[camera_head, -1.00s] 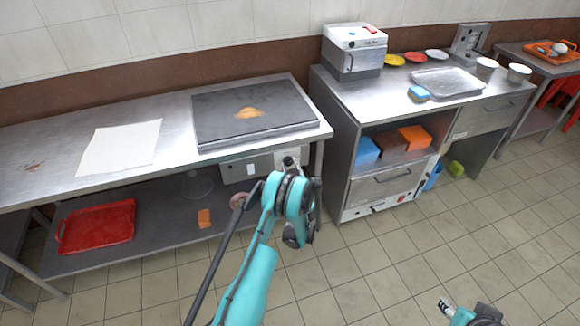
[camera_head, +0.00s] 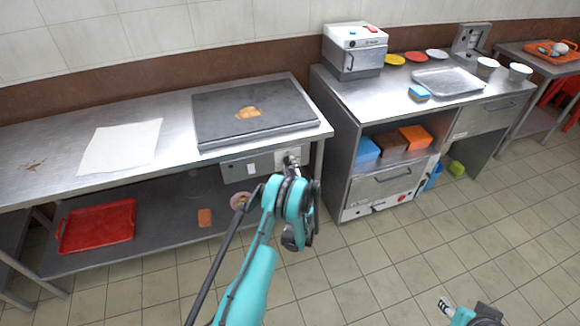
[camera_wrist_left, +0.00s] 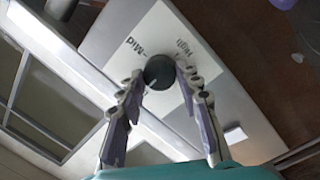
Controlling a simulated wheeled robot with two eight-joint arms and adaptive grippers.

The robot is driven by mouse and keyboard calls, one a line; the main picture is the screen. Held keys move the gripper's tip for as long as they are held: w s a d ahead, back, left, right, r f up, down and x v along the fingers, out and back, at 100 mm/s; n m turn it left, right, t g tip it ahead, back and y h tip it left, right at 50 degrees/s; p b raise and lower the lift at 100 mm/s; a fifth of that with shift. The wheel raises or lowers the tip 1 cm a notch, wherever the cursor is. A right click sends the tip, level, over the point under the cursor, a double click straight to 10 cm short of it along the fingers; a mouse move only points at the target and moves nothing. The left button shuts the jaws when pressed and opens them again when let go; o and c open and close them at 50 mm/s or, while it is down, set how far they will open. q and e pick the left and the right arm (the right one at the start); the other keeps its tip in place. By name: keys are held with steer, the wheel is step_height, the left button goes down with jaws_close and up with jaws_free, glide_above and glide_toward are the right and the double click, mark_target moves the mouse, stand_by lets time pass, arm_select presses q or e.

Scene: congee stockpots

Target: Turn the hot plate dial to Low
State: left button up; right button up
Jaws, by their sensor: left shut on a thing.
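The hot plate (camera_head: 250,108) is a dark flat slab on the left steel counter, with a brown-orange patch on top. Its grey control box (camera_head: 250,166) hangs under the counter's front edge. In the left wrist view the dial (camera_wrist_left: 158,72) is a round dark knob on a pale panel (camera_wrist_left: 150,30). The words Mid and High are readable near it; Low is not visible. My left gripper (camera_wrist_left: 158,78) has one finger on each side of the dial and is shut on it. In the head view my left gripper (camera_head: 291,165) covers most of the dial. My right gripper (camera_head: 445,306) is low, far from the panel.
A white sheet (camera_head: 121,146) lies on the left counter (camera_head: 50,150). A red tray (camera_head: 97,226) and an orange block (camera_head: 205,217) lie on the shelf below. A steel cabinet (camera_head: 340,140) stands to the right. The tiled floor in front is clear.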

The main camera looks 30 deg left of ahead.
stand_by(0.4)
arm_select(q)
steer(key=o, duration=1.2)
steer(key=shift+c, duration=0.2)
step_height(320, 180, up, 10)
